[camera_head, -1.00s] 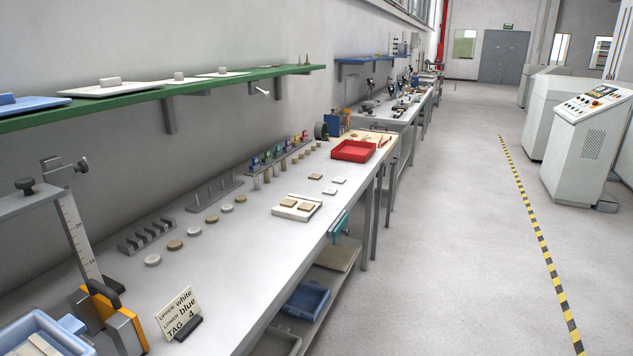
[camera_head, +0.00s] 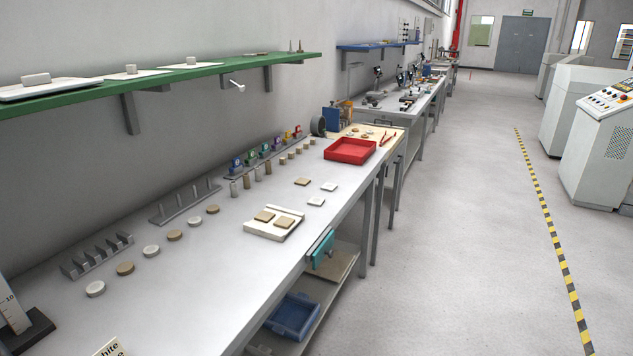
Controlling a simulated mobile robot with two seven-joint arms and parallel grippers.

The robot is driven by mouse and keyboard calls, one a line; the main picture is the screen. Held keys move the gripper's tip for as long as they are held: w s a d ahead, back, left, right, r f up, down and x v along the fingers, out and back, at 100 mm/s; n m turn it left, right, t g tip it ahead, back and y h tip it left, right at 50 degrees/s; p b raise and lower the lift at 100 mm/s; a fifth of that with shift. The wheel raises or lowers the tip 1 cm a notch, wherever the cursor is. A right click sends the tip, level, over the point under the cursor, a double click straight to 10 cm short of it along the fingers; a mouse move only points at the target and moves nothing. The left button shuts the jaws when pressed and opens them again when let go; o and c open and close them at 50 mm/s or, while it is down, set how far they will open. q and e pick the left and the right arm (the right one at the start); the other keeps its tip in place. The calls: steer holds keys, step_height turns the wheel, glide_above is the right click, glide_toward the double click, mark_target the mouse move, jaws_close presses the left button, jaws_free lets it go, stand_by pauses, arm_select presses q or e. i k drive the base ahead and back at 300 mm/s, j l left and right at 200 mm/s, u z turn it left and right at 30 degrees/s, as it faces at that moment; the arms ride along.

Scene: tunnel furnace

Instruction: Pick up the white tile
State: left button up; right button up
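One white tile (camera_head: 328,186) is slightly farther back, and the other white tile (camera_head: 316,201) is a little nearer. A tan tile (camera_head: 302,181) lies just left of them. Two more tan tiles, one at the left (camera_head: 264,216) and one at the right (camera_head: 284,222), rest on a cream board (camera_head: 262,233) nearer to me. Neither of my grippers is in view.
A red tray (camera_head: 350,150) sits behind the tiles. Round discs (camera_head: 150,251), grey racks (camera_head: 185,203) and small cylinders (camera_head: 247,181) line the bench's left side. A green shelf (camera_head: 150,84) hangs above. The floor (camera_head: 440,250) to the right is clear.

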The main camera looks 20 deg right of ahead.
mark_target(327, 187)
steer(key=i+l+u, duration=0.1)
steer(key=l, duration=0.25)
steer(key=i+l, duration=0.2)
steer(key=l, duration=0.15)
steer(key=i+l+u, duration=0.15)
steer(key=l, duration=0.15)
steer(key=i+l, duration=0.15)
steer(key=l, duration=0.2)
steer(key=i+l, duration=0.1)
steer(key=l, duration=0.25)
steer(key=i+l, duration=0.15)
steer(key=l, duration=0.2)
steer(key=i+l+u, duration=0.1)
steer(key=l, duration=0.25)
steer(key=i+l, duration=0.15)
steer(key=l, duration=0.2)
steer(key=i+l, duration=0.15)
steer(key=l, duration=0.2)
